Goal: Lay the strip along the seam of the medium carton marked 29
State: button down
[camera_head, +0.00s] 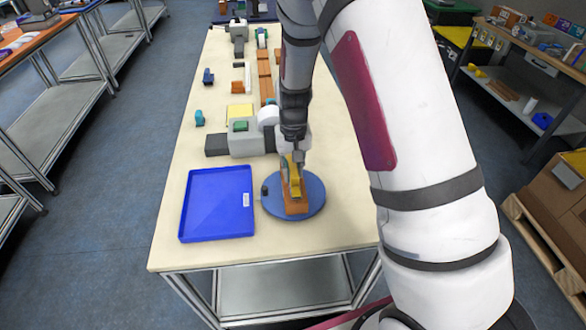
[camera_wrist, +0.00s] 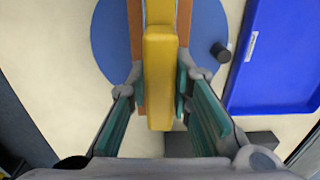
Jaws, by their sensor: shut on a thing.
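My gripper (camera_wrist: 160,82) has its green-padded fingers on either side of a long yellow block-like tool (camera_wrist: 160,85) and is shut on it. In the head view my gripper (camera_head: 298,160) points down at the blue round turntable (camera_head: 315,203), with the yellow tool (camera_head: 294,184) below it. An orange-brown carton (camera_head: 296,207) lies on the turntable under the tool; its sides (camera_wrist: 137,30) show to both sides of it in the wrist view. The tool hides much of the carton's top and seam. I cannot tell whether they touch. No number is legible, and no separate strip can be made out.
An empty blue tray (camera_head: 217,205) lies left of the turntable. A small dark knob (camera_wrist: 220,52) stands by the turntable's edge. A grey machine (camera_head: 246,140) stands behind, with brown cartons (camera_head: 265,75) in a row farther back. Table at front is clear.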

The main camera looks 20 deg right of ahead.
aim_at(293, 166)
jog(key=shift+f, duration=0.7)
dwell(1.4)
jog(key=shift+r+p, duration=0.75)
jog(key=shift+r, duration=2.8)
